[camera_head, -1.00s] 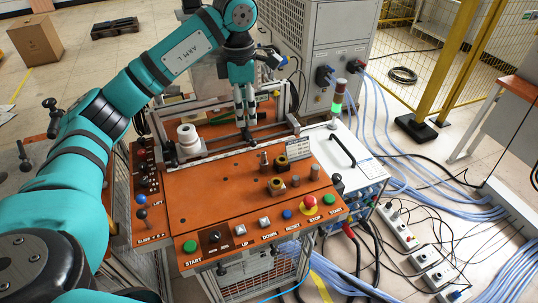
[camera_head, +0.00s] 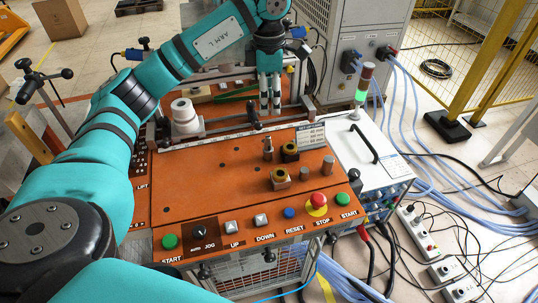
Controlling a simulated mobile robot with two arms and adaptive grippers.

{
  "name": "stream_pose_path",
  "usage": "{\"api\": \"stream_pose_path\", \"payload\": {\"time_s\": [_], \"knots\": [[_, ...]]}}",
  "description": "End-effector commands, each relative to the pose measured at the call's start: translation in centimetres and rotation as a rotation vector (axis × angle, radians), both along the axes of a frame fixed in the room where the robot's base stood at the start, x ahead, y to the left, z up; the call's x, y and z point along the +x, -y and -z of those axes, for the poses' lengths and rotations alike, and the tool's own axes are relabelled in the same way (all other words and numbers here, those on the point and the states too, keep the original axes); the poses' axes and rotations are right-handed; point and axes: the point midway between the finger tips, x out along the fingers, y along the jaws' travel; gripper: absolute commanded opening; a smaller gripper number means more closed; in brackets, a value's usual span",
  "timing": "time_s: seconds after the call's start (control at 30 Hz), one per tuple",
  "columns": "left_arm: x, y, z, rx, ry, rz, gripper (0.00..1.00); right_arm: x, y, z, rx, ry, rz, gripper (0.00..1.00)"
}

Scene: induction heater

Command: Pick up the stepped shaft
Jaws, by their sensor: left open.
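A small grey metal piece (camera_head: 268,148), narrower at its top, stands upright on the orange panel (camera_head: 205,185); it looks like the stepped shaft, but it is too small to be sure. My left gripper (camera_head: 270,104) points down behind and above it in the picture, near the rear rail. Its two fingers are apart with nothing seen between them, and it does not touch the metal piece. My right gripper is not in view.
Brass-coloured blocks (camera_head: 280,178) and short grey pins (camera_head: 328,165) stand close by on the panel. A white stepped cylinder (camera_head: 184,115) is at the rear left. A signal lamp (camera_head: 364,82) rises at the right. Buttons line the front edge.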

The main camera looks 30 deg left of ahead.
Motion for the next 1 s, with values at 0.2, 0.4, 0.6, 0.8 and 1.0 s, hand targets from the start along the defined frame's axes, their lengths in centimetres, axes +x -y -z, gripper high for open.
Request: {"api": "stream_pose_path", "payload": {"time_s": [0.2, 0.4, 0.6, 0.8, 1.0], "knots": [[-0.2, -0.1, 3.8, 0.001, -0.007, -0.001, 0.55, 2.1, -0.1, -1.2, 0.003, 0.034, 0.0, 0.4], [-0.2, 0.0, 8.1, 0.0, -0.006, 0.0, 0.55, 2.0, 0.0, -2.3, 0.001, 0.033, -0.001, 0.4], [-0.1, 0.0, 11.1, 0.0, -0.003, -0.001, 0.55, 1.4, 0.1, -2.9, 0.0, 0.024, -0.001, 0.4], [-0.3, 0.1, 12.3, 0.0, -0.003, 0.0, 0.55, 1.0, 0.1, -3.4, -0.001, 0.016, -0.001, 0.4], [-0.9, 0.4, 15.2, 0.0, -0.005, -0.001, 0.55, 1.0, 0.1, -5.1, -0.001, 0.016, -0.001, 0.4]]}}
